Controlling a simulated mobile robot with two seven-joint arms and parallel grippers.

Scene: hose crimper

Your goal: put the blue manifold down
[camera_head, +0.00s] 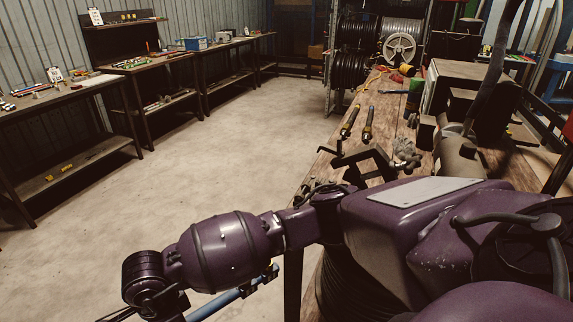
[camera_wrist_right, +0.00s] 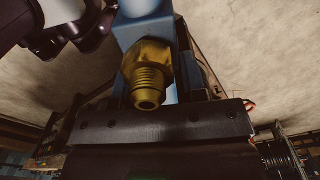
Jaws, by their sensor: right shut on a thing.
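The blue manifold (camera_wrist_right: 145,28) shows at the top of the right wrist view as a blue block with a brass threaded fitting (camera_wrist_right: 149,78) pointing toward the camera. A blue bar with dark parts on it, which looks like the same manifold (camera_head: 232,298), shows low in the head view below my purple right arm. My right gripper (camera_wrist_right: 165,125) is shut on the manifold and holds it over the floor beside the workbench. The contact itself is mostly hidden. My left gripper is in neither view.
Side tables (camera_head: 95,85) with small parts line the left wall. The concrete floor (camera_head: 225,130) between is clear.

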